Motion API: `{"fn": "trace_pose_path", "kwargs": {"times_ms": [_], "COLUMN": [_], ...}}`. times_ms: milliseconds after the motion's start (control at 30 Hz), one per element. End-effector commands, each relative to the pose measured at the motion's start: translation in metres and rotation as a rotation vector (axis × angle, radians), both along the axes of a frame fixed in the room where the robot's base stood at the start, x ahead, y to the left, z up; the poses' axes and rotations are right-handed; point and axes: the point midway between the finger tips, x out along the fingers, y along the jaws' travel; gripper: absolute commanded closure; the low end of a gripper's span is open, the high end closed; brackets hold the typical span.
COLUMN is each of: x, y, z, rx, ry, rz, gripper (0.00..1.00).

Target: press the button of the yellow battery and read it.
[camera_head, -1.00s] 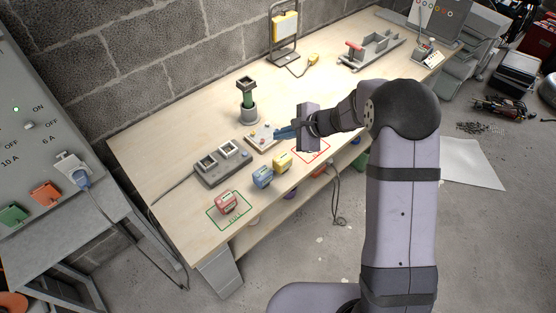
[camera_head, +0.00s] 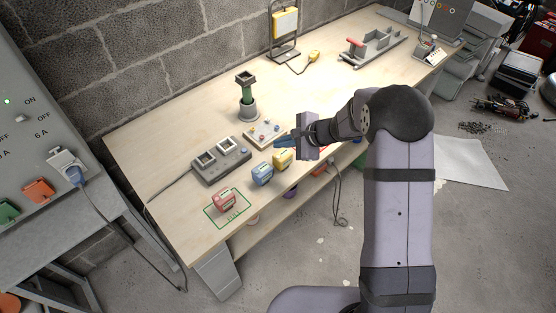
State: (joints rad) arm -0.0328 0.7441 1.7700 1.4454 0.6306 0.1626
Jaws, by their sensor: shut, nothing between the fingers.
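The yellow battery (camera_head: 283,161) stands on the wooden workbench near its front edge, at the right end of a short row of batteries. My gripper (camera_head: 277,143) has blue fingers that point left, and they are shut and empty. In the picture the fingers are just above the top of the yellow battery. I cannot tell whether they touch it. The battery's button and any reading on it are too small to make out.
A blue battery (camera_head: 262,173) and a red battery (camera_head: 224,200) stand left of the yellow one. A grey two-socket unit (camera_head: 222,165), a small board with coloured knobs (camera_head: 255,138) and a green-stemmed stand (camera_head: 247,103) are behind. The workbench (camera_head: 195,115) is clear at back left.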

Motion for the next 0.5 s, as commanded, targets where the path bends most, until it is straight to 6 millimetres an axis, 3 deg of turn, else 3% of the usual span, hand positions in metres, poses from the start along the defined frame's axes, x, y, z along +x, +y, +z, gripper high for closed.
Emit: {"fn": "trace_pose_path", "kwargs": {"times_ms": [33,200,500], "x": [0.000,0.000,0.000], "y": [0.000,0.000,0.000], "z": [-0.012,-0.025,-0.029], "rx": [0.000,0.000,0.000], "ry": [0.000,-0.001,-0.001], "rz": [0.000,-0.001,0.001], "gripper": [1.00,1.00,1.00]}}
